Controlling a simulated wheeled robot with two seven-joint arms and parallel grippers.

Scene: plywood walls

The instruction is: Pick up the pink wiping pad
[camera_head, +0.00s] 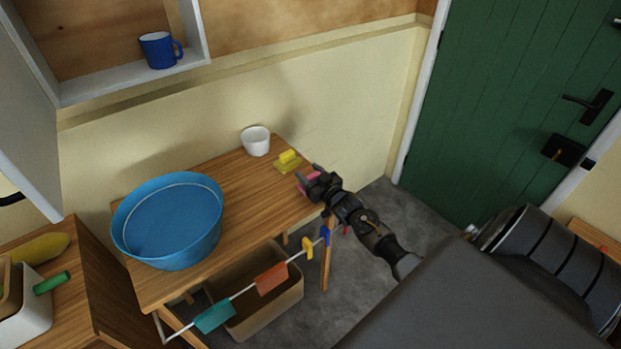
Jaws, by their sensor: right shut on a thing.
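The pink wiping pad (302,182) is at the right end of the wooden table (245,195), partly hidden by my right gripper (309,180). My right gripper is shut on the pad. Whether the pad still touches the table top cannot be told from this view. My left gripper is not in view.
A yellow block on a pad (287,161) and a white cup (256,141) stand behind the gripper. A large blue basin (170,220) fills the table's left part. A rail with coloured cloths (271,278) runs along the front, above a bin (262,318). A green door (510,100) is at right.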

